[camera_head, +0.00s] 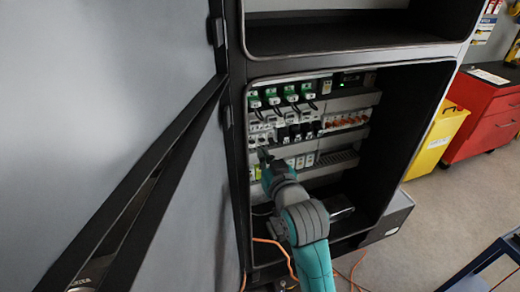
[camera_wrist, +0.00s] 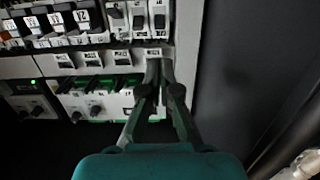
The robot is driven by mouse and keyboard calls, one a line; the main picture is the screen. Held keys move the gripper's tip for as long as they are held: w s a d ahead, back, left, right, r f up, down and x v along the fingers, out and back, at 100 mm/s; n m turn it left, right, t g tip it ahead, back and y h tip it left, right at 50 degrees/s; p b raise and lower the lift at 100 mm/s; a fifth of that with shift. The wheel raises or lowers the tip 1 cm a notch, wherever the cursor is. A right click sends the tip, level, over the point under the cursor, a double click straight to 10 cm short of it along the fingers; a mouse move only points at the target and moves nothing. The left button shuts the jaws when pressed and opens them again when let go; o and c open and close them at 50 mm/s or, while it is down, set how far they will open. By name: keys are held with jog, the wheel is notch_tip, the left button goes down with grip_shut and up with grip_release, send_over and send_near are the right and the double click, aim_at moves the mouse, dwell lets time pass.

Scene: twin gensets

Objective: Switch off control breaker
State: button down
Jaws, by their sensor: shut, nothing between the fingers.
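My gripper (camera_head: 263,154) reaches into the open cabinet at the left end of its middle rows of devices. In the wrist view my gripper (camera_wrist: 158,66) has its fingertips together, with nothing between them. The fingertips are close to a row of white breakers (camera_wrist: 137,18) with dark levers, near the panel's edge. One breaker (camera_wrist: 158,16) lies in line with the fingertips in the picture. I cannot tell whether they touch it. The labels are too small to read, so I cannot tell which one is the control breaker. My arm hides part of the lower rows in the head view.
A large grey door (camera_head: 100,110) stands open at the left. A dark cabinet wall (camera_wrist: 245,80) is close on the right in the wrist view. Orange cables (camera_head: 290,262) hang below. A yellow bin (camera_head: 437,140) and red cabinet (camera_head: 485,115) stand at the right.

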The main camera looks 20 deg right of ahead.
aim_at(250, 141)
jog(key=w, duration=0.6)
jog(key=w+f, duration=0.1)
jog(key=w, duration=0.1)
jog(key=shift+w, duration=0.4)
